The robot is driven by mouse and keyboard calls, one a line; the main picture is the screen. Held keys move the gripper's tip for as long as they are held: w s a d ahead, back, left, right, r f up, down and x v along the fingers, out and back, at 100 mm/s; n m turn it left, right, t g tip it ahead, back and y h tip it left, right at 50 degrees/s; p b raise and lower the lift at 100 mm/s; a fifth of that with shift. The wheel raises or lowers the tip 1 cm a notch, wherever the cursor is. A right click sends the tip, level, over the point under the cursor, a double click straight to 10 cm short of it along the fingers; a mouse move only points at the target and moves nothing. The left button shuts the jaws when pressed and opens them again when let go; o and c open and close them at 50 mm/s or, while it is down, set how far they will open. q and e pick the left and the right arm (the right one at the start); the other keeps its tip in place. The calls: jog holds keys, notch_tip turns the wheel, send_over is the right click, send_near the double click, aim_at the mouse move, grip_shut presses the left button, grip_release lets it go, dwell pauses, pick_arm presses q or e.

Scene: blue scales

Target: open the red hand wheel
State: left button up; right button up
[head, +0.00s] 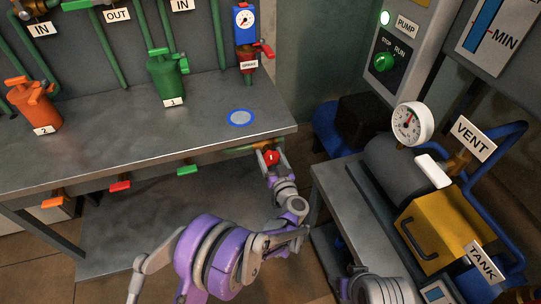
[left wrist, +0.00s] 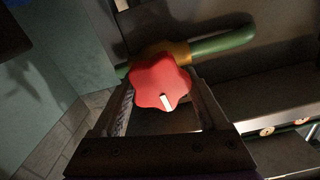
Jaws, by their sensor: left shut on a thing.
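The red hand wheel (head: 271,157) is below the front right corner of the metal bench. In the left wrist view the wheel (left wrist: 160,82) is a lobed red knob with a white mark pointing down. It sits on a brass valve body (left wrist: 166,50) on a green pipe (left wrist: 224,41). My left gripper (head: 268,152) reaches up to the wheel; its fingers (left wrist: 162,100) stand on both sides of the wheel and are shut on it. My right gripper is not in view.
The metal bench (head: 110,140) overhangs the wheel. Orange (head: 53,203), red (head: 120,186) and green (head: 187,169) handles are along its front. A yellow tank box (head: 432,231) and gauge (head: 411,122) stand right. Open floor lies between bench and tank stand.

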pick_arm(q)
jog(key=n+b, duration=0.1)
jog(key=n, duration=0.3)
jog(key=shift+a, duration=0.1)
jog(key=n, duration=0.4)
jog(key=shift+s+a, duration=0.1)
jog(key=n, duration=0.4)
jog(key=shift+a+f+b, duration=0.1)
jog(key=shift+f+b, duration=0.05)
jog(key=shift+b, duration=0.25)
jog(key=n, duration=0.5)
jog(key=shift+f, duration=0.1)
jog(key=n, duration=0.4)
jog(key=shift+f, duration=0.1)
jog(key=n, duration=0.5)
jog(key=shift+f, duration=0.15)
jog(key=n, duration=0.4)
jog(key=shift+f+n, duration=0.1)
jog(key=shift+n, duration=2.1)
